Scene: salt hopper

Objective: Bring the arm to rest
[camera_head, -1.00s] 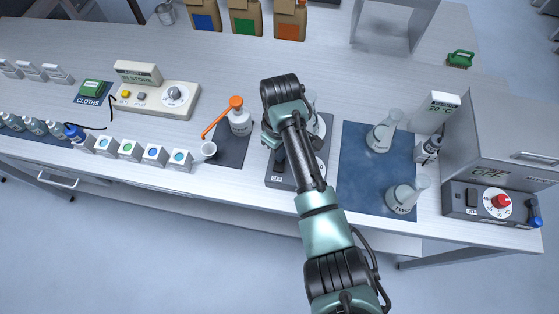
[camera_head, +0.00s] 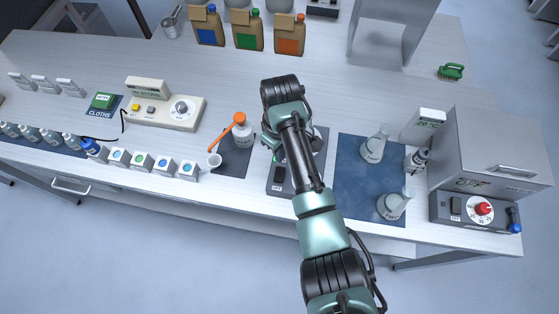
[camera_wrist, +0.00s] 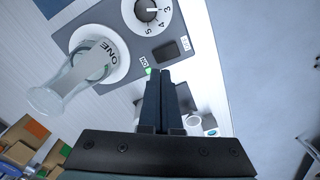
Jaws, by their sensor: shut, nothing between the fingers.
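My arm (camera_head: 316,205) reaches from the lower right of the head view up over the bench (camera_head: 330,95). In the head view my arm hides the gripper and part of the grey hotplate unit (camera_head: 281,186) beneath it. In the wrist view my gripper (camera_wrist: 162,75) is shut and empty, its fingertips over the edge of the hotplate unit (camera_wrist: 170,22). The unit's dial, dark switch and lit green light show near the fingertips. A glass flask (camera_wrist: 68,82) stands on a round white plate marked ONE, to the left of the fingers.
A blue mat (camera_head: 352,190) right of my arm bears two flasks. A grey box-like device (camera_head: 485,155) with a red knob stands at the far right. Left are a bottle with an orange spoon (camera_head: 226,132), a white cup (camera_head: 214,161) and several small boxes. Bags stand at the back.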

